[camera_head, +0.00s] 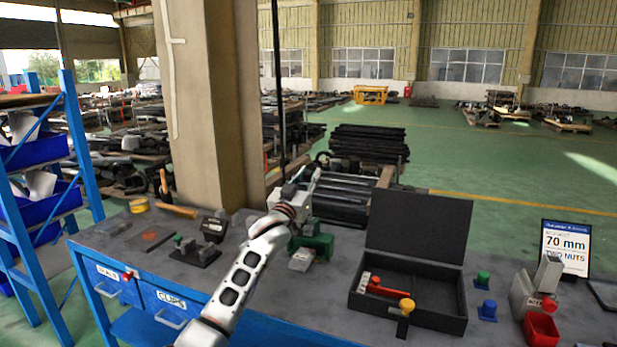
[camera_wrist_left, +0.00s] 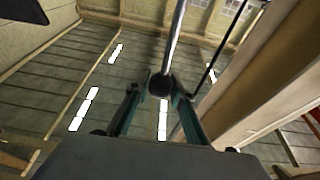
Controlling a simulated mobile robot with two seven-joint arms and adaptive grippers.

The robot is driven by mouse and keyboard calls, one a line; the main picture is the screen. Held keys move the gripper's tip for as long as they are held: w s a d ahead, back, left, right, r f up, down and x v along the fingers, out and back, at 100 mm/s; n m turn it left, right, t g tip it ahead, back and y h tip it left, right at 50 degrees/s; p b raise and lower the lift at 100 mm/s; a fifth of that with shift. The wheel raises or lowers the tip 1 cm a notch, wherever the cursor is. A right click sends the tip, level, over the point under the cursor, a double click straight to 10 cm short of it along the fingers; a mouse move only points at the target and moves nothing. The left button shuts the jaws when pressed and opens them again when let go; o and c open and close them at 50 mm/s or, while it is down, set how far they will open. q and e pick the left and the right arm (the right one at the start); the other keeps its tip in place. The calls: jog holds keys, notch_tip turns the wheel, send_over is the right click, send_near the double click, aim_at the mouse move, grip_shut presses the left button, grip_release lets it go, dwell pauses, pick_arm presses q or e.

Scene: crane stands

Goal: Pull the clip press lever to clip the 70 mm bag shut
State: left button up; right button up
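The green clip press (camera_head: 318,243) stands on the grey bench, partly behind my left arm. A small pale grey item, perhaps the bag (camera_head: 302,260), lies at its front; I cannot tell whether its neck is in the press. My left gripper (camera_head: 302,186) is above the press. In the left wrist view, the fingertips (camera_wrist_left: 161,88) sit against both sides of the lever's dark round knob (camera_wrist_left: 160,84). The lever's metal rod (camera_wrist_left: 176,40) runs up from the knob. My right gripper is not in view.
An open black case (camera_head: 457,322) with a red tool and yellow knob is right of the press. Blue and green pegs, a red bin (camera_head: 540,328) and a "70 mm two nuts" sign (camera_head: 565,248) are further right. A small black-based fixture (camera_head: 195,252) stands left.

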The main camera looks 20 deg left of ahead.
pick_arm(q)
jog(key=shift+o, duration=1)
jog(key=shift+f, duration=0.1)
jog(key=shift+s, duration=0.25)
jog(key=v, duration=1.1)
jog(key=shift+s, duration=0.25)
